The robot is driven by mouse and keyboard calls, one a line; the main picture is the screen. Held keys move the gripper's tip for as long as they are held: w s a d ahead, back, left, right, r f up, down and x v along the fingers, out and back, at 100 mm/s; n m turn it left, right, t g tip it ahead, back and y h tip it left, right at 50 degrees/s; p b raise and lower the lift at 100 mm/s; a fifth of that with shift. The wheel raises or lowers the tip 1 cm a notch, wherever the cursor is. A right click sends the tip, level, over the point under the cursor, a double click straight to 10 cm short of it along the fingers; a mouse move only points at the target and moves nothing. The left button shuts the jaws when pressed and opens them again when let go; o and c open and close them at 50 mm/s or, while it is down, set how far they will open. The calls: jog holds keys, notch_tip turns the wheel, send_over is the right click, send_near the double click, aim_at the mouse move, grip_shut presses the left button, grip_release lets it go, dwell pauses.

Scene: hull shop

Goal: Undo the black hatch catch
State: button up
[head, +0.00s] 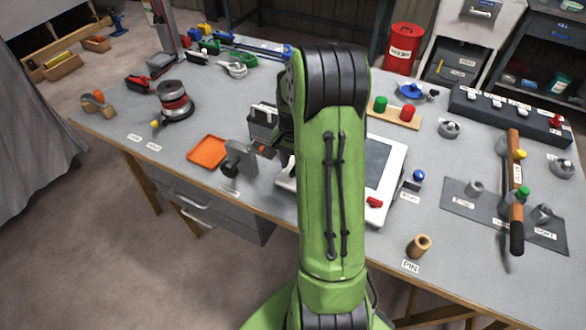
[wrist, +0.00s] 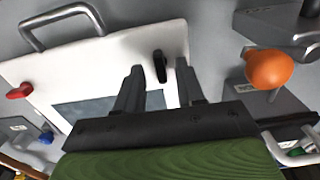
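The white hatch panel (wrist: 110,55) fills the left and middle of the wrist view and has a dark window (wrist: 95,108). The black hatch catch (wrist: 160,66) is a small upright piece near the panel's right side. My gripper (wrist: 160,72) is open, with one dark finger on each side of the catch in the picture. I see a gap on both sides and cannot tell the remaining depth. A red catch (wrist: 20,91) sits at the panel's left edge. In the head view the panel (head: 396,151) shows right of my arm, with the red catch (head: 375,202); my arm hides the black catch and gripper.
An orange knob (wrist: 268,68) on a grey fixture is close to the right finger. A metal handle (wrist: 60,14) stands by the panel.

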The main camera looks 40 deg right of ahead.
jog(key=shift+f, duration=0.75)
jog(key=shift+c, duration=0.4)
grip_shut()
